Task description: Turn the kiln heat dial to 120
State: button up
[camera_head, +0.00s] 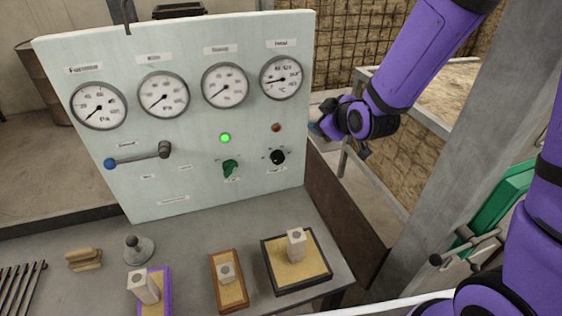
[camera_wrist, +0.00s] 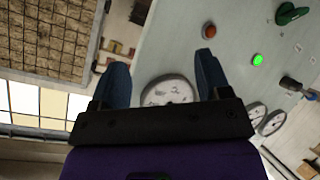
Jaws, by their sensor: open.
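The control panel (camera_head: 195,125) stands upright at the back of the table. A black round dial (camera_head: 277,157) sits low at its right, below a red lamp (camera_head: 276,127); its scale is too small to read. A green knob (camera_head: 230,168) sits left of it, below a lit green lamp (camera_head: 225,138). My gripper (camera_head: 318,130) is by the panel's right edge, apart from the dial. In the wrist view my gripper (camera_wrist: 161,68) is open and empty, with the rightmost gauge (camera_wrist: 168,90) between its fingers. The green knob (camera_wrist: 291,14) shows there; the black dial does not.
Several gauges line the panel's top, and a blue-ended lever (camera_head: 138,157) sticks out at left. Blocks on small trays (camera_head: 327,281), a grey stamp-like object (camera_head: 139,249) and a wooden brush (camera_head: 84,259) lie on the table (camera_head: 190,245). A grey post (camera_head: 475,130) stands at right.

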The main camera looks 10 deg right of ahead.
jog(key=a+f+n+t+y, duration=0.25)
jog(key=a+f, duration=0.25)
jog(key=f, duration=0.5)
jog(key=n+t, duration=0.2)
jog(key=t, duration=0.1)
send_near(280, 160)
jog(key=x, duration=0.9)
jog(key=shift+w, duration=0.15)
jog(key=c, duration=0.9)
